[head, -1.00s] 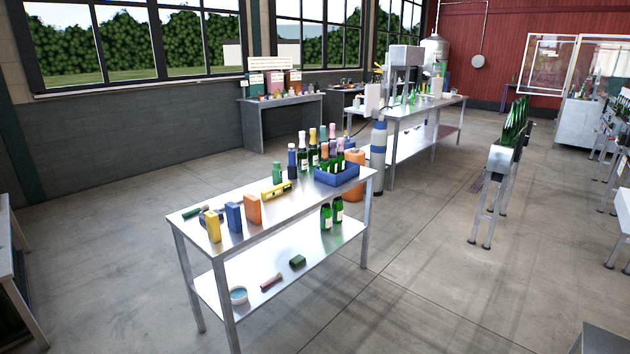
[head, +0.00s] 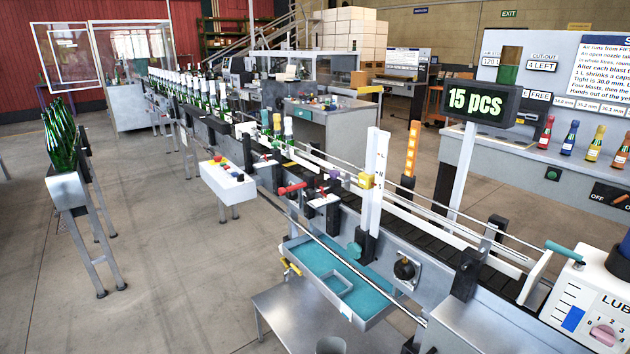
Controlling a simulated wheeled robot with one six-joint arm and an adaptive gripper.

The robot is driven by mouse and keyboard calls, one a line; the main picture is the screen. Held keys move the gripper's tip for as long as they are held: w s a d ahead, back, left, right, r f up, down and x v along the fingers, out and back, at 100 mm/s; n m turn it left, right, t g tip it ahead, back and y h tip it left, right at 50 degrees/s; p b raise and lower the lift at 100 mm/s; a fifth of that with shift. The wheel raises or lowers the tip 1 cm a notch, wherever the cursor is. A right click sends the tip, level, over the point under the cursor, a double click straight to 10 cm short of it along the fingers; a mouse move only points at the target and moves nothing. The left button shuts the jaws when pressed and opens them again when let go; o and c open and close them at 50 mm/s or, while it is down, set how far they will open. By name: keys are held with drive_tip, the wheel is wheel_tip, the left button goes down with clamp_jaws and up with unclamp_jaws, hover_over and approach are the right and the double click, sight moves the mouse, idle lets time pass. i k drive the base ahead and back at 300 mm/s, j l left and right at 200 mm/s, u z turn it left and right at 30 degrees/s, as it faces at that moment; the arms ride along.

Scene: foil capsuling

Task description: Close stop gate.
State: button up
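A conveyor (head: 400,220) runs from the back left to the front right, with a row of green bottles (head: 200,92) on its far part. No part is clearly marked as the stop gate. Beside the belt are a red-handled lever (head: 291,188) and a white upright post (head: 376,175) with a yellow block. A white plate with a teal handle (head: 565,249) stands at the near right end. I cannot tell which of these is the gate, or whether it is open. My gripper is not in view.
A white control box (head: 228,183) with coloured buttons stands left of the conveyor. A teal tray (head: 335,278) hangs in front. A lube unit (head: 590,305) fills the right corner. A sign reads "15 pcs" (head: 484,103). A bottle rack (head: 68,190) stands left; open floor lies between.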

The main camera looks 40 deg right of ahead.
sight(282, 192)
drive_tip(key=i+j+z, duration=0.15)
drive_tip(key=j+z, duration=0.15)
drive_tip(key=i+j+z, duration=0.25)
drive_tip(key=j, duration=0.2)
drive_tip(key=j+z, duration=0.55)
drive_tip(key=j, duration=0.3)
